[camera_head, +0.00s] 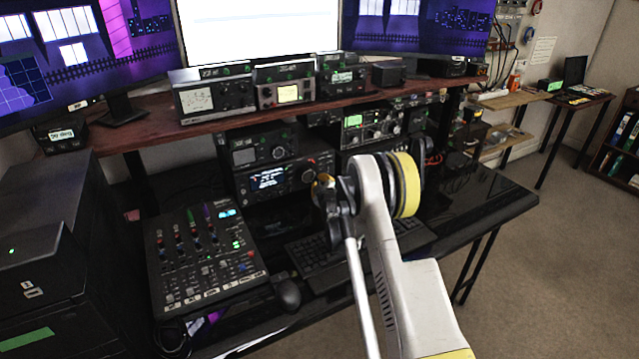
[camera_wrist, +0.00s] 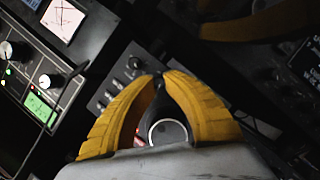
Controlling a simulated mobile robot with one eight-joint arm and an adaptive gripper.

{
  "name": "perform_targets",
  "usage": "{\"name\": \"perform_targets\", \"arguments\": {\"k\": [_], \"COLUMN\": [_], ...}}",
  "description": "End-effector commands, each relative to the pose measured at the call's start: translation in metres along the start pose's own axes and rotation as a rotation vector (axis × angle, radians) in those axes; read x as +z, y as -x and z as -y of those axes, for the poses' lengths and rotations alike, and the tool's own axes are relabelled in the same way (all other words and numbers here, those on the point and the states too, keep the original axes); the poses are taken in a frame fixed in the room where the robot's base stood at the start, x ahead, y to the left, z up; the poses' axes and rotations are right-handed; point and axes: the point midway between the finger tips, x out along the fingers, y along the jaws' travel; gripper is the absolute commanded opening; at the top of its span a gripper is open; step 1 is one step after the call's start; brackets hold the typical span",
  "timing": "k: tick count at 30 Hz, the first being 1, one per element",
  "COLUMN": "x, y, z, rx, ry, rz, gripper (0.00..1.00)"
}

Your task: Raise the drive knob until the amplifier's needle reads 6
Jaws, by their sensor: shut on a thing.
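In the wrist view my gripper (camera_wrist: 161,82) has its two yellow fingers closed around a dark, teardrop-shaped knob (camera_wrist: 167,131) with a pale ring on its round end. I take this for the drive knob; its label is not readable. A white meter (camera_wrist: 62,18) with a thin reddish line is at the top left of the wrist view. Its scale is too small to read, and I cannot tell if it is the amplifier's. In the head view my arm hides the gripper's hold and the panel behind it.
Knobs and a lit green display (camera_wrist: 40,107) sit left of the fingers. In the head view, stacked radios (camera_head: 272,180) stand under a wooden shelf (camera_head: 150,133) with small meter boxes (camera_head: 213,95). A mixer (camera_head: 200,250), keyboard (camera_head: 330,262) and mouse (camera_head: 287,293) lie on the desk.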

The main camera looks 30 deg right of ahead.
Motion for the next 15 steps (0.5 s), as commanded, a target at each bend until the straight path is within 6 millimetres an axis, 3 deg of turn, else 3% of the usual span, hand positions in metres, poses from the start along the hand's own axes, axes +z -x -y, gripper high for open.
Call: {"name": "perform_targets", "arguments": {"k": [9,15], "x": [0.0007,0.0003], "y": [0.0001,0.0003], "z": [-0.002,-0.001], "rx": [-0.122,-0.141], "ry": [-0.296,-0.339], "rz": [0.001,0.0], "gripper": [0.0,0.0]}}
